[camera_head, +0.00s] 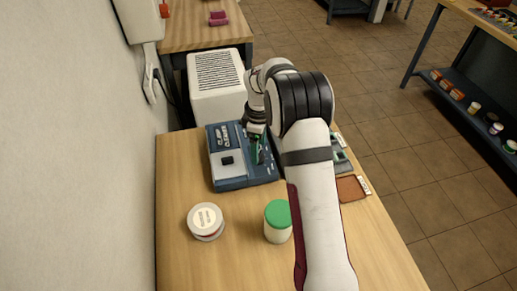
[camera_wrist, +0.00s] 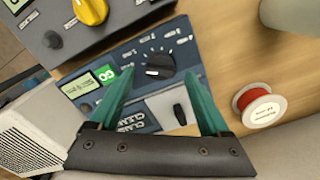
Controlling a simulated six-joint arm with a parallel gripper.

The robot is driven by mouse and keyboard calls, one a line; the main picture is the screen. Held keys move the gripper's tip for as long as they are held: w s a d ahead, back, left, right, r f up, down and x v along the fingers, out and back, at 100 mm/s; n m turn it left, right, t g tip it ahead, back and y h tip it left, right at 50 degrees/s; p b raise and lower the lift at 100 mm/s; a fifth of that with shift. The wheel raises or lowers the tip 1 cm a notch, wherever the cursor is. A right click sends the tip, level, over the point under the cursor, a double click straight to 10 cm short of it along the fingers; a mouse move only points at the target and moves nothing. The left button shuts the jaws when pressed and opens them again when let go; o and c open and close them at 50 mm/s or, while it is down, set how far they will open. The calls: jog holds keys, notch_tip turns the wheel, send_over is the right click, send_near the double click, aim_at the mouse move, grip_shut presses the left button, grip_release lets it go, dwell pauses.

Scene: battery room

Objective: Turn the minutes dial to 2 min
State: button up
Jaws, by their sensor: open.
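A blue device (camera_head: 231,183) stands on the wooden table in the head view. In the wrist view it carries a round black dial (camera_wrist: 160,66) with a white pointer mark and tick marks around it. The pointer lies toward the left of the dial; the tick labels are too small to read. My gripper (camera_wrist: 160,74) is open, its two green fingers on either side of the dial in the picture, and nothing is between them. I cannot tell whether they touch it. In the head view my gripper (camera_head: 257,150) is over the device's right part and hides the dial.
The device also has a green button (camera_wrist: 105,73), a small display (camera_wrist: 78,86) and a black switch (camera_wrist: 180,114). A grey device with a yellow knob (camera_wrist: 92,10) adjoins it. A red spool (camera_head: 205,221) and a green-lidded jar (camera_head: 277,221) stand in front.

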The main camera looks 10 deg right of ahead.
jog(key=shift+f, duration=0.85)
grip_shut()
jog(key=m, duration=0.5)
jog(key=shift+m, duration=0.3)
jog(key=m, duration=0.5)
jog(key=shift+m, duration=0.4)
jog(key=shift+r+m, duration=0.1)
jog(key=shift+m, duration=0.2)
